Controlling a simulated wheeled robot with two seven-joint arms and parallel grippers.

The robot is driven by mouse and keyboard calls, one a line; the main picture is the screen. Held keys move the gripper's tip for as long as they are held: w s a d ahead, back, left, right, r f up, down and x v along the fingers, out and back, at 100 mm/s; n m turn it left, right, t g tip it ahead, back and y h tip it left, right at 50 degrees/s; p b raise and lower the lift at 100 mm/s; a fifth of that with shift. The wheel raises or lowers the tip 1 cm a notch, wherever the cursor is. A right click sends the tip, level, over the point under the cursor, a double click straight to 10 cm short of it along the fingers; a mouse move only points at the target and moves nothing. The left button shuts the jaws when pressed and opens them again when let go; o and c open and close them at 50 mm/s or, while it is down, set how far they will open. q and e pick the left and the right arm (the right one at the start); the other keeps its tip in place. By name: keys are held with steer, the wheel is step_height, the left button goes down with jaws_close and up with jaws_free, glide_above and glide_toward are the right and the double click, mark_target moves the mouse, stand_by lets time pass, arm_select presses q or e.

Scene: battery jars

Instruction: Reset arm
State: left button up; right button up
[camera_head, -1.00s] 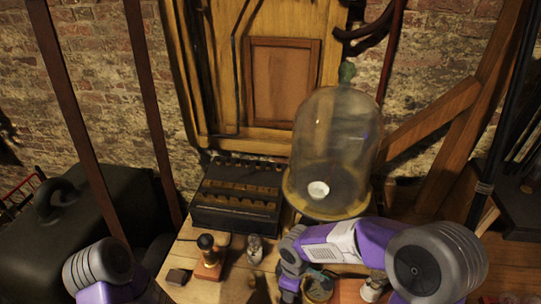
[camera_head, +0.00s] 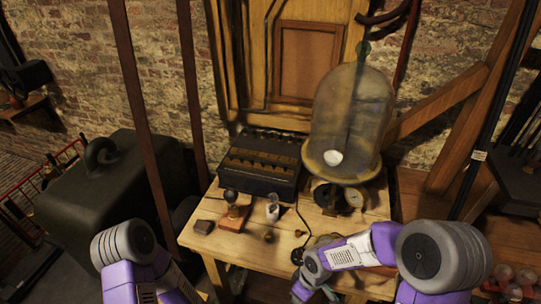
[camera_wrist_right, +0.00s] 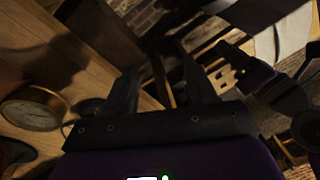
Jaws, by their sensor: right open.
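My right arm (camera_head: 350,252) reaches in from the right in the head view, its wrist bent down over the front edge of the wooden table (camera_head: 240,248). In the right wrist view, the dark fingers of my right gripper (camera_wrist_right: 160,85) stand apart with nothing between them. My left arm (camera_head: 128,255) shows at the lower left of the head view, clear of the table; its gripper is out of frame.
A large glass bell jar (camera_head: 350,110) stands at the table's back right, by a round gauge (camera_head: 353,197). A black battery box (camera_head: 262,165), a small wood-based device (camera_head: 233,212) and a little glass jar (camera_head: 272,210) stand left.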

steer(key=s+f+m+y, duration=0.1)
steer(key=s+f+m, duration=0.3)
steer(key=f+m, duration=0.2)
steer(key=s+f+m+t+y, duration=0.1)
steer(key=s+f+m, duration=0.3)
steer(key=f+m, duration=0.2)
step_height(320, 180, down, 3)
steer(key=shift+d+r, duration=0.2)
steer(key=shift+d, duration=0.25)
